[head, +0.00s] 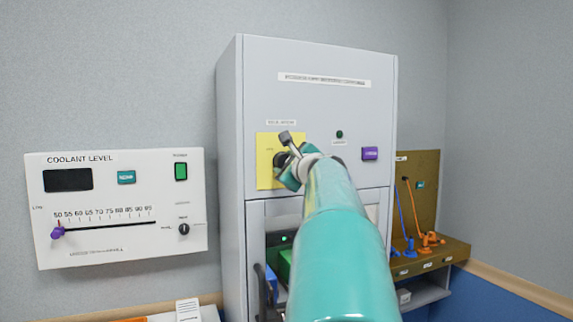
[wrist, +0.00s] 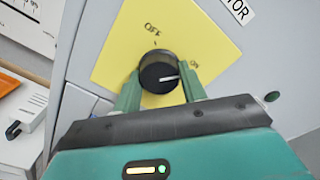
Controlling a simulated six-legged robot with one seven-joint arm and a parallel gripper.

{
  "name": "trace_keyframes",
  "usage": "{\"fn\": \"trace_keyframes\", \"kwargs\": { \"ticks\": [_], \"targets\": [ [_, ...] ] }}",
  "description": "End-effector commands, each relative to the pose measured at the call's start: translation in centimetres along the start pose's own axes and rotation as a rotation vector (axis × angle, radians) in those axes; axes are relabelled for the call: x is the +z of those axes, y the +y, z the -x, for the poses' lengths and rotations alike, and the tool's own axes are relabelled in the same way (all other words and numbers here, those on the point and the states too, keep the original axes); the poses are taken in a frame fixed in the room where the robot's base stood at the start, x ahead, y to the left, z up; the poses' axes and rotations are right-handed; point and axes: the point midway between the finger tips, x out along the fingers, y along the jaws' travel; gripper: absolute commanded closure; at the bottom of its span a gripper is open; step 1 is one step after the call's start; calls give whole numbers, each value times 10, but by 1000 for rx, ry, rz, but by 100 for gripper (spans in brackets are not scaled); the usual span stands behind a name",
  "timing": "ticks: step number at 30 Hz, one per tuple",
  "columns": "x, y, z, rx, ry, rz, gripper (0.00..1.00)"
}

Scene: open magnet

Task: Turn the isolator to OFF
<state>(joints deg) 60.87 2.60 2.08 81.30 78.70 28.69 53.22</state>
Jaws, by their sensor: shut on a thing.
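The isolator is a round black knob (wrist: 158,72) with a white pointer line, on a yellow plate (wrist: 115,55) that also shows in the head view (head: 265,178). In the wrist view the plate reads OFF above the knob and ON to its upper right. The pointer line lies to the right, nearer ON than OFF. My gripper (wrist: 160,84) has its two green fingers on either side of the knob, shut on it. In the head view my gripper (head: 291,170) is at the yellow plate, and my arm hides part of the cabinet.
The grey cabinet (head: 262,90) carries a purple label block (head: 370,153) right of the plate. A white coolant level panel (head: 120,240) with a slider is on the left wall. A brown board (head: 428,170) with cables and orange pieces stands right.

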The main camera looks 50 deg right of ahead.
Motion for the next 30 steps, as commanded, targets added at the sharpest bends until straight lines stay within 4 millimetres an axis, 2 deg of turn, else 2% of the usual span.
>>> {"fn": "trace_keyframes", "kwargs": {
  "ticks": [8,30],
  "targets": [
    [0,1,0,2,0,194,81],
    [0,0,0,3,0,895,81]
  ]
}}
